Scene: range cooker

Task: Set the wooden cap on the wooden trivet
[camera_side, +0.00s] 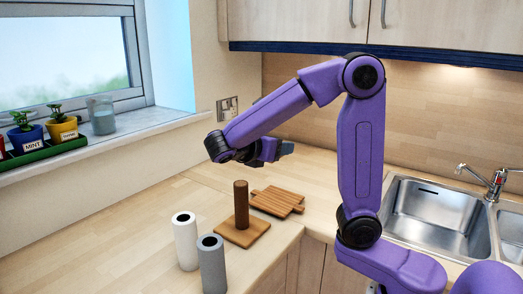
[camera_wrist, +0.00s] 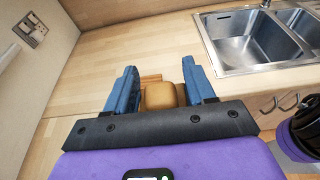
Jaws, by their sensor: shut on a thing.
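My gripper (camera_wrist: 163,88) has its blue fingers closed on the wooden cap (camera_wrist: 160,97), a tan rounded piece between them in the wrist view. In the side view my gripper (camera_side: 284,149) is raised above the counter, over and a little beyond the trivet, and the cap cannot be made out there. The wooden trivet (camera_side: 277,201), a flat brown slatted piece, lies on the counter below my gripper. In the wrist view the trivet is mostly hidden behind the cap and fingers.
A dark brown post on a square wooden base (camera_side: 241,207) stands left of the trivet. A white cylinder (camera_side: 186,243) and a grey cylinder (camera_side: 212,266) stand in front. The sink (camera_side: 435,215) is at the right. The counter behind the trivet is clear.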

